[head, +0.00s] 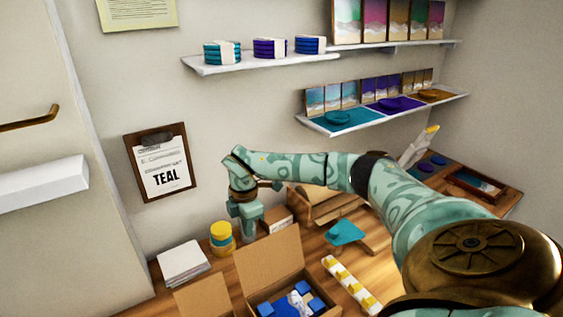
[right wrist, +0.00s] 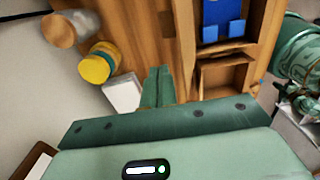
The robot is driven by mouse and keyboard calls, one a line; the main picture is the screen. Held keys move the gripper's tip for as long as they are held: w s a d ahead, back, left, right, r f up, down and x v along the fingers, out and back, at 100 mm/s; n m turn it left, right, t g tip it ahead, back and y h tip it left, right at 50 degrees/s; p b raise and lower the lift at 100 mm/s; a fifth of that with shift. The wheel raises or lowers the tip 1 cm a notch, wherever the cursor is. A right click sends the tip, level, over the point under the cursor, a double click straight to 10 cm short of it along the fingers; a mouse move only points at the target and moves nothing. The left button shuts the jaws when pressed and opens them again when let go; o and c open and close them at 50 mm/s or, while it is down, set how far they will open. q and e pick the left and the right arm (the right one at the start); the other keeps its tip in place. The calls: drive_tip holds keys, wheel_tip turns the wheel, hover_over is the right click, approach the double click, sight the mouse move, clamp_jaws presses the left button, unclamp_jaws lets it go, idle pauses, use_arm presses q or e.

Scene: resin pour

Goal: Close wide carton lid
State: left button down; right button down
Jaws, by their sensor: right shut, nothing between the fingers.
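The wide carton (head: 322,308) stands open at the bottom of the head view, with blue pieces and a patterned item inside. Its brown lid (head: 268,257) stands raised at the back. Another cardboard flap (head: 203,298) sticks out at its left. My right gripper (head: 249,231) points down behind the raised lid, apart from it in the picture. Its fingers (right wrist: 158,84) are shut and empty in the right wrist view. My left gripper is out of view.
A yellow-and-teal jar (head: 221,237) and a white paper stack (head: 183,264) stand left of my right gripper. A small box (head: 277,220) and wooden organizer (head: 325,207) are on its right. A teal piece (head: 345,233) and yellow-white strip (head: 350,284) lie right of the carton.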

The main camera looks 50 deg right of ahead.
idle(0.6)
wheel_tip(320, 180, down, 6)
drive_tip(key=b, duration=0.2)
drive_tip(key=shift+f+b, duration=0.25)
drive_tip(key=shift+b, duration=0.15)
